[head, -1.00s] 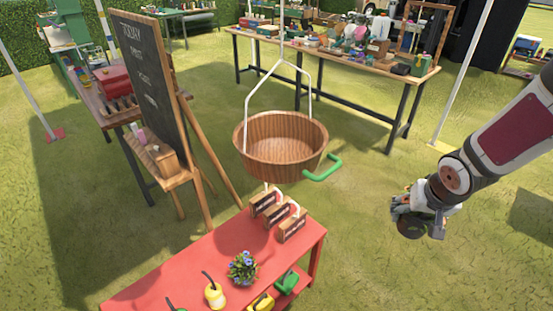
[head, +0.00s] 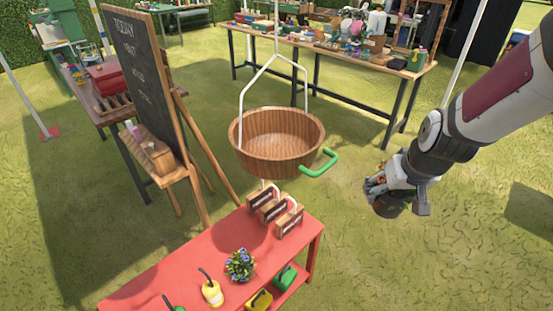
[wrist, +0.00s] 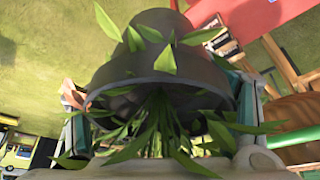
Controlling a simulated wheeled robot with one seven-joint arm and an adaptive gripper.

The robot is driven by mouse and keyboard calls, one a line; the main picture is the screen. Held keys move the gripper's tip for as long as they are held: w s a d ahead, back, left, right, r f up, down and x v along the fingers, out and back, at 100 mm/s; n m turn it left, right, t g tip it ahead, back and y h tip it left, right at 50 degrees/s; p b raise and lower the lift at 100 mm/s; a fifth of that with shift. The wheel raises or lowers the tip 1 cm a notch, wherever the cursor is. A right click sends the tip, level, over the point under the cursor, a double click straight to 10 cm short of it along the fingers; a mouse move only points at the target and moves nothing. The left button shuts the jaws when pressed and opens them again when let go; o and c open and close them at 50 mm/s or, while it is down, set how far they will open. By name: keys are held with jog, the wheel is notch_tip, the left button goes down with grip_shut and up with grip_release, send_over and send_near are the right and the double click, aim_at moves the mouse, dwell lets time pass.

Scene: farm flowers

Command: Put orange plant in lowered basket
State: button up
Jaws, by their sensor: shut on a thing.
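My gripper (head: 376,186) is shut on a dark grey plant pot (head: 388,207) in mid-air, to the right of the basket and apart from it. In the wrist view the pot (wrist: 165,65) sits between the two fingers, its open rim towards the camera. Narrow green leaves (wrist: 155,125) stick out of it; I cannot make out an orange bloom for certain. The round wooden basket (head: 277,165) hangs from a white frame, with a green handle (head: 320,164) on its right side. Its visible inside looks empty. The basket also shows at the right of the wrist view (wrist: 295,110).
A red table (head: 190,262) below the basket holds a blue-flowered plant (head: 240,264), a yellow can (head: 212,292) and wooden label boxes (head: 273,208). A chalkboard easel (head: 145,85) stands left. A cluttered table (head: 345,65) stands behind. Open grass lies between basket and gripper.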

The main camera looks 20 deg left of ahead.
jog(key=s+a+r+n+g+y, duration=0.1)
jog(key=a+r+n, duration=0.3)
jog(key=a+r, duration=0.5)
jog(key=s+a+r+n+g+y, duration=0.1)
jog(key=a+r+n, duration=0.4)
jog(key=a, duration=0.9)
notch_tip(320, 180, up, 4)
jog(key=shift+s+a+f+y, duration=0.15)
jog(key=shift+s+y, duration=0.35)
jog(key=shift+s, duration=0.35)
